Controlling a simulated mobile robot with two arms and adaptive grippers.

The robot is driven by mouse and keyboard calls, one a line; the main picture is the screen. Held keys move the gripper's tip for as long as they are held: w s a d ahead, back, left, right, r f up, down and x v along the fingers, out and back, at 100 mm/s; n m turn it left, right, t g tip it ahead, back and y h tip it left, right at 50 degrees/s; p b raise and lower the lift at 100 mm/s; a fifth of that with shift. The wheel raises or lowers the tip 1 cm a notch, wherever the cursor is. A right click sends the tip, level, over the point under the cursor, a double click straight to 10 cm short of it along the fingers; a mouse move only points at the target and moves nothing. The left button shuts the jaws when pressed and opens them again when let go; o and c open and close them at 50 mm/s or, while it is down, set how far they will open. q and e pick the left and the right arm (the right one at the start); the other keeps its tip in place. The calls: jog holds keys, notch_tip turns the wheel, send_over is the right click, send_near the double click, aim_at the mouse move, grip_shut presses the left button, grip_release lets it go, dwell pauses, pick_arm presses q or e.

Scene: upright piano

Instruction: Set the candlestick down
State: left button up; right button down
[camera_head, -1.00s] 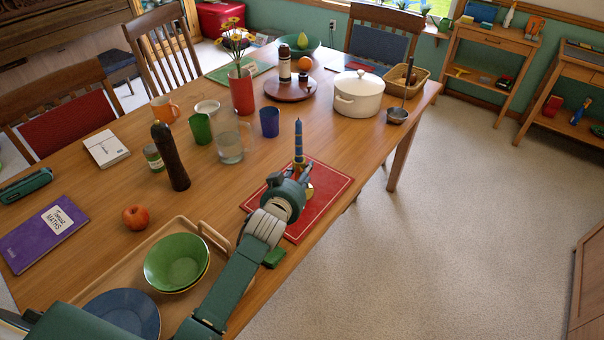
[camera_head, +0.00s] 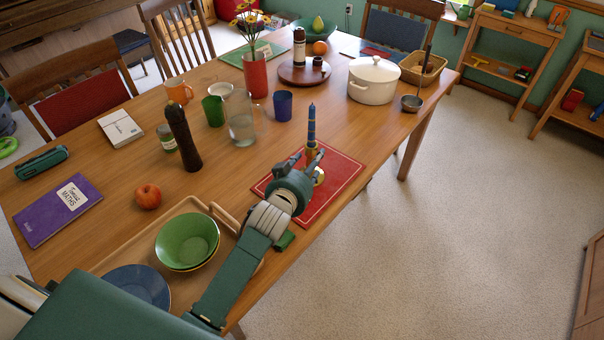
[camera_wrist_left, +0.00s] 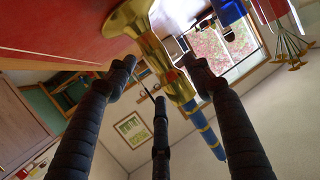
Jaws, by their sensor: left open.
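The candlestick has a brass body (camera_wrist_left: 158,52) and a blue candle with gold bands (camera_head: 311,125). It stands upright on the red placemat (camera_head: 338,172) near the table's right edge. My left gripper (camera_head: 308,162) is at the candlestick from the near side, partly hiding its brass part. In the left wrist view, the dark fingers of this gripper (camera_wrist_left: 158,75) are spread apart, with the candlestick between and just beyond their tips. The brass foot meets the red mat there. My right gripper is in neither view.
A tray (camera_head: 105,262) with green bowls (camera_head: 187,240) and a blue plate (camera_head: 135,288) lies left of my arm. Bare table lies left of the mat.

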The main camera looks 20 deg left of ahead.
pick_arm(q)
jog(key=v, duration=0.8)
jog(key=shift+s, duration=0.3)
jog(key=shift+r, duration=0.1)
